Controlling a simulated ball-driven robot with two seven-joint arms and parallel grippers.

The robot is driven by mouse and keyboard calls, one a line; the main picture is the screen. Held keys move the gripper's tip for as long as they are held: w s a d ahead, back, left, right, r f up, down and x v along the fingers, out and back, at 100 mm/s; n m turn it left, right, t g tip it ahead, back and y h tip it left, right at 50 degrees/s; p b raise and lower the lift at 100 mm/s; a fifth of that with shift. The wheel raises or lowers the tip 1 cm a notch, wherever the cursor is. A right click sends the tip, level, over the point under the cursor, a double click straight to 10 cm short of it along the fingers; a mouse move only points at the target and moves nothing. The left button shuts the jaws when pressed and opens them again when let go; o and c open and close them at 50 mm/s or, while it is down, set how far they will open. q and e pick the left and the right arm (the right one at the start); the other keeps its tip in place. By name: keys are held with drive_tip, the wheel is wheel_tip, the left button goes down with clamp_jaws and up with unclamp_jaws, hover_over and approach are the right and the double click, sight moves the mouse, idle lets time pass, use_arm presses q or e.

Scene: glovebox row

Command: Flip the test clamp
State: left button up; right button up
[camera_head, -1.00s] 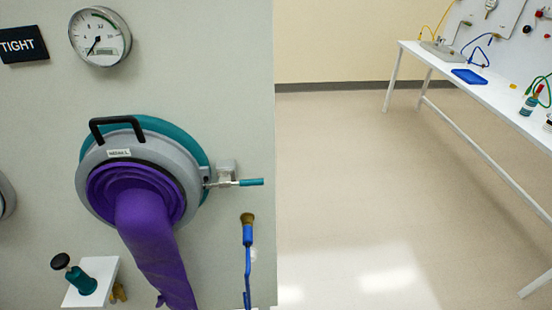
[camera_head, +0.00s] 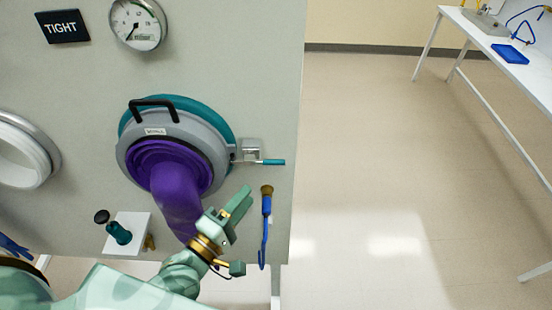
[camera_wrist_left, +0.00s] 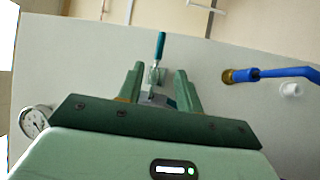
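The test clamp (camera_head: 252,160) is a small metal toggle clamp on the panel, at the right edge of the round port. Its teal handle (camera_head: 273,162) points right, lying about level in the head view. In the left wrist view the handle (camera_wrist_left: 160,46) shows ahead, beyond the fingertips. My left gripper (camera_head: 241,198) is below and slightly left of the clamp in the head view, apart from it. In the left wrist view its two fingers (camera_wrist_left: 159,70) stand apart, with the clamp seen in the gap between them. My right gripper is in neither view.
The port's purple glove (camera_head: 178,195) hangs close left of my gripper. A blue hose with a brass end (camera_head: 266,205) hangs close right. A small white shelf (camera_head: 128,243) holds a teal fitting (camera_head: 118,233). A gauge (camera_head: 136,24) is above. Open floor lies right of the panel.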

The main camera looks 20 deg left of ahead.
sight(275, 161)
use_arm(q)
drive_tip(key=p+x, duration=0.1)
drive_tip(key=x, duration=1.1)
drive_tip(key=shift+w+d, duration=0.2)
clamp_jaws()
